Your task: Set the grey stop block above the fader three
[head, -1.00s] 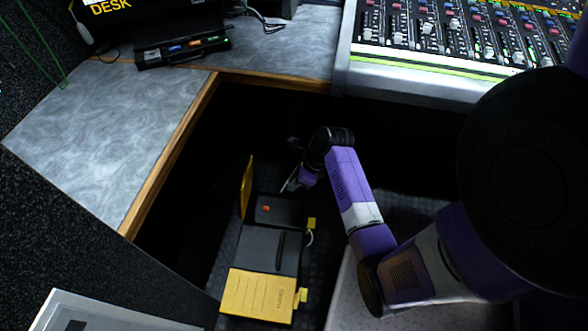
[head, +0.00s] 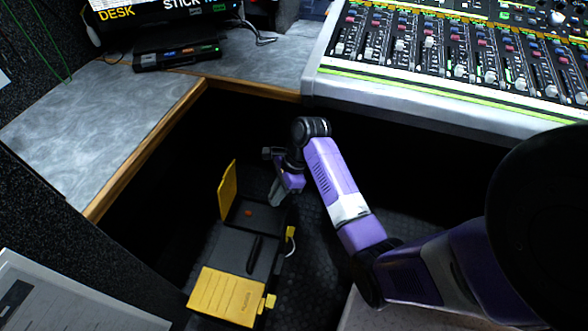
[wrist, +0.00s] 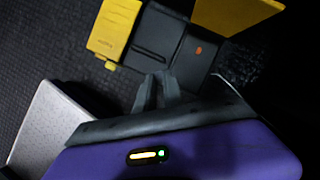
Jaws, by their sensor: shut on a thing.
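My gripper (head: 277,197) points down beside the open case, over the dark floor. In the wrist view my gripper (wrist: 156,88) is shut on a small grey piece, taken as the grey stop block; it is hard to tell apart from the grey fingers. The mixing console (head: 425,112) stands at upper right, with a row of white-capped faders (head: 400,45) at differing heights. Fader numbers are too small to read, so I cannot tell which is fader three. My gripper is well below and left of the console.
The open black and yellow case (head: 226,311) lies below my gripper, an orange spot (head: 248,212) inside. A grey worktop (head: 95,120) with wooden edging is at left. A black button box (head: 177,55) and a screen (head: 165,15) are behind. Dark open floor lies between.

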